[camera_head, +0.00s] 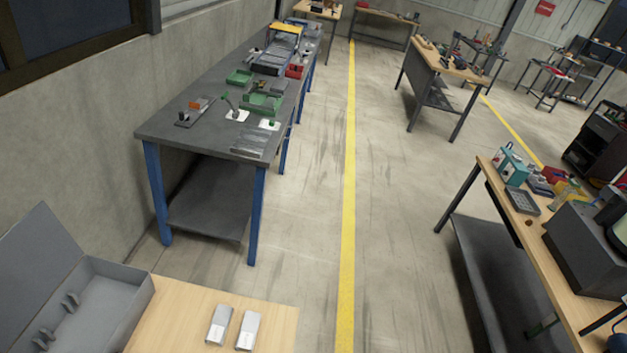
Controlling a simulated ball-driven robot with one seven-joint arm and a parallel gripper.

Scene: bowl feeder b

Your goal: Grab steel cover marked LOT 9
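Two small silver-white blocks, which may be steel covers, lie side by side on a light wooden bench top (275,318) at the bottom of the view. The left block (219,325) and the right block (247,331) look much alike, with a narrow gap between them. Small marks show near their lower ends, but I cannot read them, so I cannot tell which one is LOT 9. My gripper is not in view.
An open grey box (108,270) with a raised lid (35,265) and small grey curved parts inside stands left of the blocks. A blue-legged bench (190,126) runs along the left wall. A cluttered bench (515,215) stands right. The floor between is clear.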

